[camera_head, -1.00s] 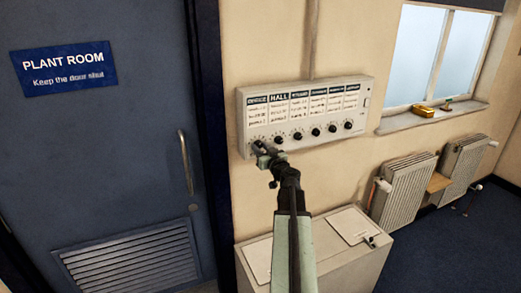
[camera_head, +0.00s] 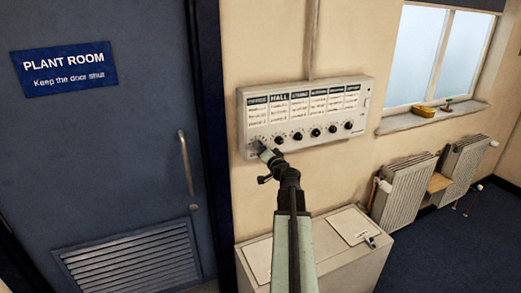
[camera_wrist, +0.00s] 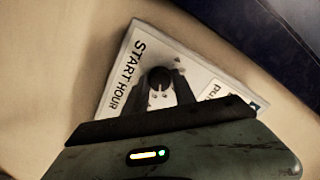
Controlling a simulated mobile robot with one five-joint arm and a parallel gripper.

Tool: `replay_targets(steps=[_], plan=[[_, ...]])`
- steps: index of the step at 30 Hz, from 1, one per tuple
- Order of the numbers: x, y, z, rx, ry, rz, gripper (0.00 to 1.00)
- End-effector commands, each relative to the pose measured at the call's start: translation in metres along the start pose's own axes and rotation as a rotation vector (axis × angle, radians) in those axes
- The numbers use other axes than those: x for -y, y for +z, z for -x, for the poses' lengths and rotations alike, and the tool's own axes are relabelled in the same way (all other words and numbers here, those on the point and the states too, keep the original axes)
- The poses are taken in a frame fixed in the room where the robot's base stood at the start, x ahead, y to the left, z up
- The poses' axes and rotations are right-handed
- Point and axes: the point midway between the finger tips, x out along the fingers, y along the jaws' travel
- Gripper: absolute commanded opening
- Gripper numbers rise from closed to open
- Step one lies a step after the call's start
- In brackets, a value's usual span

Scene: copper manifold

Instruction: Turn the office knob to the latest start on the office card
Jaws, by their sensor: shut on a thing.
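A pale control panel (camera_head: 305,110) hangs on the wall with a row of headed cards and black knobs below. The office card (camera_head: 257,113) is the leftmost; its lines are too small to read. My gripper (camera_head: 258,147) is at the panel's lower left, below that card, and hides the office knob there. In the wrist view the dark round office knob (camera_wrist: 159,79) sits between my two fingers, which are shut on it. "START HOUR" (camera_wrist: 127,77) is printed to its left, tilted. The knob's pointer and the hour marks cannot be made out.
Other knobs (camera_head: 297,136) run in a row to the right of my gripper. A blue plant room door (camera_head: 110,150) is on the left. A pale cabinet (camera_head: 350,262) stands below the panel. Radiators (camera_head: 404,190) and a window sill (camera_head: 430,116) are at the right.

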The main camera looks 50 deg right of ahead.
Motion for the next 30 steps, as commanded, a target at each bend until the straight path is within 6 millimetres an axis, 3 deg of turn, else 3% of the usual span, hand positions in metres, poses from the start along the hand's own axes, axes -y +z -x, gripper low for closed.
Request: replay_targets(steps=[12,29,30], plan=[[0.0017,-0.0006,-0.0014,0.000,-0.003,-0.202,0.00],[0.0014,-0.0010,-0.0012,0.000,-0.003,-0.235,0.00],[0.0014,-0.0010,-0.0012,0.000,-0.003,-0.235,0.34]])
